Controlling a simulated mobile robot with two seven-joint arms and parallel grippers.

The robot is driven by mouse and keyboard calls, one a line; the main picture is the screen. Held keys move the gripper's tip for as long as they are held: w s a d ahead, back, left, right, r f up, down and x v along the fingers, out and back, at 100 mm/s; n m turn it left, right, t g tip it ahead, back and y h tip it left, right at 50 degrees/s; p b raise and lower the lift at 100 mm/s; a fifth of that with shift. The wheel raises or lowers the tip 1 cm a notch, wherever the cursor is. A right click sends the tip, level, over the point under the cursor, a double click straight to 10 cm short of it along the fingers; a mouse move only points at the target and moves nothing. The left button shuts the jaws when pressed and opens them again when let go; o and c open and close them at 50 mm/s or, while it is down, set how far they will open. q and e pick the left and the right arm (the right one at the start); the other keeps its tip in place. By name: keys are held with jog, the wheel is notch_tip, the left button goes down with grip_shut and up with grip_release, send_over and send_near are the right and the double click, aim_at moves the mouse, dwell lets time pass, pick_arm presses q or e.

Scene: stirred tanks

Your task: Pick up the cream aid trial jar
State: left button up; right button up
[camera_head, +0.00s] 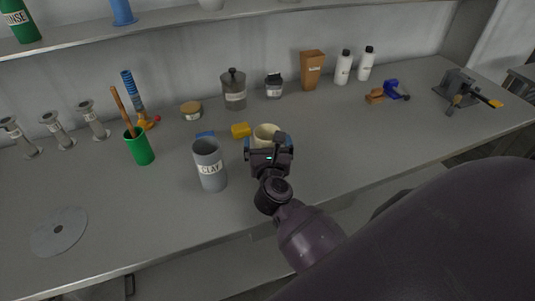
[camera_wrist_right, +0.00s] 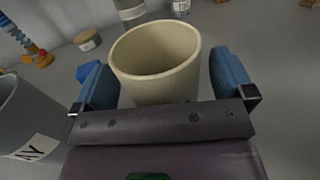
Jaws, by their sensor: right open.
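The cream jar (camera_head: 266,131) stands upright on the grey bench, partly hidden behind my right gripper in the head view. In the right wrist view the cream jar (camera_wrist_right: 155,62) is open-topped and appears empty, and it sits between the two blue finger pads. My right gripper (camera_head: 268,146) is open, with one finger on each side of the jar; gaps show between pads and jar in the wrist view (camera_wrist_right: 163,84). My left gripper is not in view.
A grey jar labelled CLAY (camera_head: 209,166) stands close to the left of my right gripper. A yellow block (camera_head: 241,130) and a blue block (camera_head: 205,135) lie just behind. A green cup (camera_head: 139,147) stands further left.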

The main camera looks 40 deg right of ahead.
jog(key=shift+w+d, duration=0.2)
jog(key=shift+w, duration=0.1)
jog(key=c, duration=1.2)
jog(key=shift+r, duration=0.1)
jog(key=shift+c, duration=0.2)
